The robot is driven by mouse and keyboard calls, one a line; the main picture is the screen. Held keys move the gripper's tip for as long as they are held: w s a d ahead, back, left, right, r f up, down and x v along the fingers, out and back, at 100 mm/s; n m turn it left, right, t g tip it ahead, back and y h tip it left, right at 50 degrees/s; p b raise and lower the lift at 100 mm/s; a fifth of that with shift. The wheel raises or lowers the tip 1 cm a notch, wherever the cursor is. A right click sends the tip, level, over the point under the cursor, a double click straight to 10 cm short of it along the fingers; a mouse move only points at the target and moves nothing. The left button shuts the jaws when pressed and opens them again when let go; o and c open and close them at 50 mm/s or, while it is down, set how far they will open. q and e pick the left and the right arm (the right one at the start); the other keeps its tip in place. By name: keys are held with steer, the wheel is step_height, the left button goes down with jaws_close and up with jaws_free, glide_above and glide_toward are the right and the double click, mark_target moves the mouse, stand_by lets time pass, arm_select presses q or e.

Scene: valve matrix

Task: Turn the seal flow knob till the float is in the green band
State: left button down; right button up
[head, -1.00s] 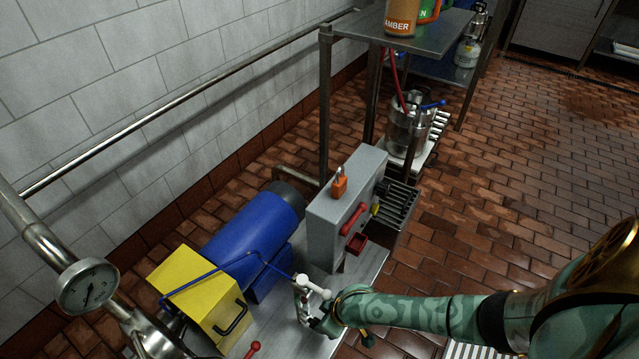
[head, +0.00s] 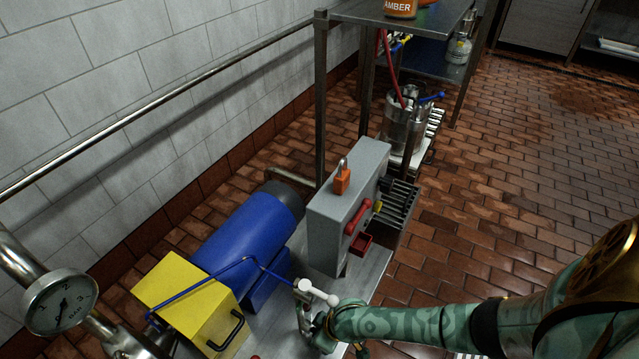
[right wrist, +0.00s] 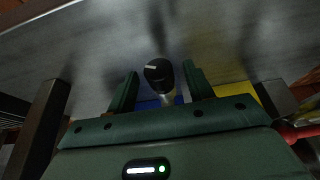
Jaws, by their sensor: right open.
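A black round knob with a pale mark (right wrist: 158,72) shows in the right wrist view, on a short light stem. I take it for the seal flow knob. My right gripper (right wrist: 160,82) is open, one finger on each side of the knob, with visible gaps. In the head view my right gripper (head: 322,326) is low in the middle, beside a white T-shaped fitting (head: 316,292) on a metal upright. The knob is not clear there. The float and green band cannot be made out in either view. My left gripper is not in view.
A blue motor (head: 245,235), a yellow guard (head: 192,300) and a grey box (head: 342,215) with a red handle and orange padlock stand on a metal base. A blue tube (head: 205,280) runs to the white fitting. A pressure gauge (head: 60,303) is at left. Floor at right is clear.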

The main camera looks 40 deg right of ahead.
steer(key=c, duration=1)
steer(key=shift+d+y, duration=0.15)
steer(key=shift+y, duration=0.25)
steer(key=shift+f+g, duration=0.1)
steer(key=shift+g, duration=0.2)
steer(key=shift+y, duration=0.4)
steer(key=o, duration=1)
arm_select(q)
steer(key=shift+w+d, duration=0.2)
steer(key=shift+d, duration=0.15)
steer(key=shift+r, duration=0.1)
